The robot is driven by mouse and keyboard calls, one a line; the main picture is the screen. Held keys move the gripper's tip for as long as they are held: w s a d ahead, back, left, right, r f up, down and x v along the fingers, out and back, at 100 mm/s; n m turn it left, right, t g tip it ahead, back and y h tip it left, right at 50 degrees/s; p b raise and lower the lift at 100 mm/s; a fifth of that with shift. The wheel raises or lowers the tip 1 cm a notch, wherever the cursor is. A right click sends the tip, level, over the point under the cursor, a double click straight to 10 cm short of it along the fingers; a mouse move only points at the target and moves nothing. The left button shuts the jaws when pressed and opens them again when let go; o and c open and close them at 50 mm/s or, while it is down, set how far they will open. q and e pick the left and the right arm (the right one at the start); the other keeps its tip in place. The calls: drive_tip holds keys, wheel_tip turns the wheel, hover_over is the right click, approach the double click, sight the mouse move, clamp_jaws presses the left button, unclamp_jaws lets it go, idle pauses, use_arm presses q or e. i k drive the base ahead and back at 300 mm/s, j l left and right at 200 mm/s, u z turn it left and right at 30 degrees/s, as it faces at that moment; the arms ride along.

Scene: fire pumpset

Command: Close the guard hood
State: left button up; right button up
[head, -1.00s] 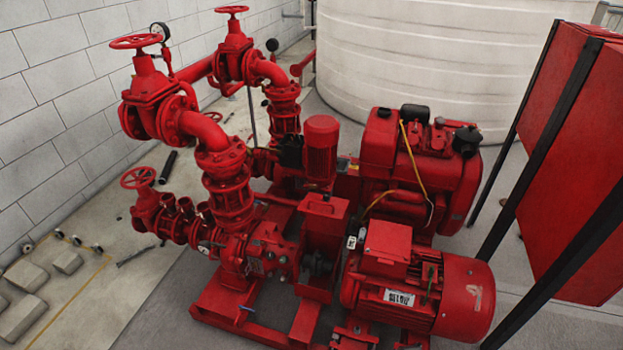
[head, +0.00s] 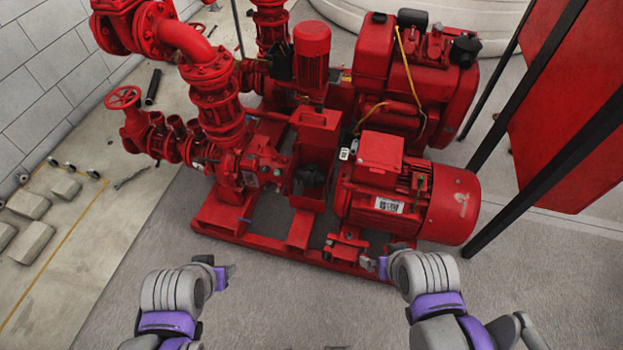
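The guard hood (head: 317,133) is a red box-shaped cover between the pump and the electric motor in the head view. It looks raised, with the dark shaft coupling (head: 312,180) exposed below its near edge. My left gripper (head: 226,277) is low in the view, over the floor in front of the red base frame, apart from the hood. My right gripper (head: 372,264) is low and right of centre, near the frame's front edge below the motor. Neither touches the hood. Both fingertips are small and partly hidden, so their opening is unclear.
The red pump (head: 252,165) stands left of the hood and the red motor (head: 408,190) right. A diesel engine (head: 415,75) and vertical motor (head: 311,55) stand behind. Dark posts with a red cabinet (head: 570,120) are at right. Grey floor in front is clear.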

sight(315, 131)
drive_tip(key=i+j, duration=0.35)
drive_tip(key=i, duration=0.2)
drive_tip(key=i+j+z, duration=0.1)
drive_tip(key=i+j, duration=0.25)
drive_tip(key=i, duration=0.15)
